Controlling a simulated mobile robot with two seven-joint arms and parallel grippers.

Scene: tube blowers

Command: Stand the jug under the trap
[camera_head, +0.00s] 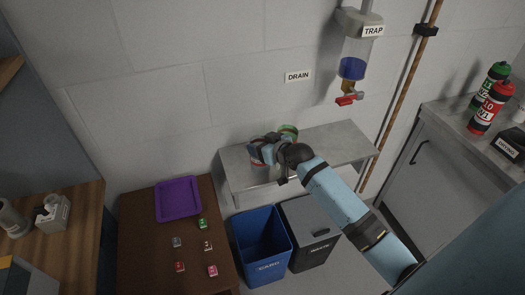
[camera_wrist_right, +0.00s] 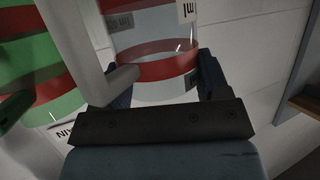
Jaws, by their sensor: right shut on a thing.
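The trap (camera_head: 354,66) hangs on the wall, a clear bowl with blue liquid and a red-handled tap below, under a TRAP label. My right gripper (camera_head: 264,150) is over the left part of the grey shelf (camera_head: 340,142), left of and lower than the trap. In the right wrist view, my right gripper (camera_wrist_right: 165,84) is shut on the clear jug (camera_wrist_right: 158,72), which has red bands and ml marks. Its grey handle (camera_wrist_right: 88,60) shows at the left. In the head view the gripper mostly hides the jug. My left gripper is out of view.
A green-and-red banded container (camera_wrist_right: 38,65) stands close beside the jug; its green top (camera_head: 288,131) shows behind my gripper. A DRAIN sign (camera_head: 298,76) is on the wall. The shelf's right part is clear. Blue (camera_head: 262,236) and grey (camera_head: 312,232) bins stand below.

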